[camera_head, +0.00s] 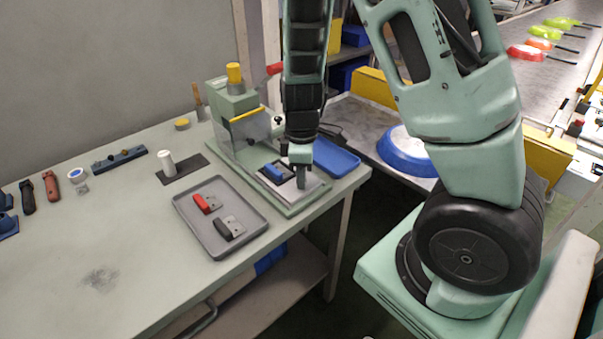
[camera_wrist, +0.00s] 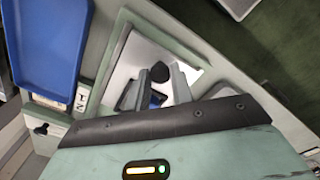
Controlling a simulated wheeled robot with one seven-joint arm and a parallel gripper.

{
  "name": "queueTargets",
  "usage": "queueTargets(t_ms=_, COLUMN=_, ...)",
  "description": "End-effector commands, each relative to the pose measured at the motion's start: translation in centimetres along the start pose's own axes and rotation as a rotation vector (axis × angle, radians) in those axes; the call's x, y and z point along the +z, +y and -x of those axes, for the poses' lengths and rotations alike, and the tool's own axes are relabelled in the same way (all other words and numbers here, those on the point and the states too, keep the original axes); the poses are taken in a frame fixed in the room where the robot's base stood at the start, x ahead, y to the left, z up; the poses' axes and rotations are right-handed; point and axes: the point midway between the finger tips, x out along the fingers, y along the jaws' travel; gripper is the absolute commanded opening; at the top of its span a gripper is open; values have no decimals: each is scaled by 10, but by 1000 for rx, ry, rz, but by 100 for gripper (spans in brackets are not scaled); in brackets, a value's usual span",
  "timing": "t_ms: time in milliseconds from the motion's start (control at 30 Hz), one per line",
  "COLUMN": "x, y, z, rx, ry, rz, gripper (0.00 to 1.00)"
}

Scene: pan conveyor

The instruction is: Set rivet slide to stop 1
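The rivet machine (camera_head: 234,101) is a pale green press with a yellow cap and a clear guard, standing on a green base near the table's right end. On its base is a pale metal plate (camera_head: 312,189), which I take to be the slide; it also shows in the wrist view (camera_wrist: 132,58). A blue part (camera_head: 273,172) lies on or beside the plate. My gripper (camera_head: 301,184) points down over the plate. In the wrist view a dark round knob (camera_wrist: 159,72) shows by my fingers; whether they grip it is unclear. A small label with printed marks (camera_wrist: 81,99) sits beside the plate; which stop the slide is at cannot be read.
A grey tray (camera_head: 188,222) with a red-handled and a black-handled piece lies in front of the press. A blue tray (camera_head: 338,158) lies right of it. A white cylinder (camera_head: 166,164) stands on a dark mat. The table's front left is clear. A conveyor (camera_head: 490,62) carries pans at the back right.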

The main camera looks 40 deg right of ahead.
Motion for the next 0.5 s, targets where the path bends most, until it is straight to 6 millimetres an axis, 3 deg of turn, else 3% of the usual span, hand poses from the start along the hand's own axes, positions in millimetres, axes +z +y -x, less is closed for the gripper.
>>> queueTargets(t_ms=167, x=-4, y=4, z=1, rx=1, ry=1, rz=0, gripper=0)
queueTargets(t_ms=500, x=-53, y=54, z=2, rx=3, ry=4, rz=2, gripper=0)
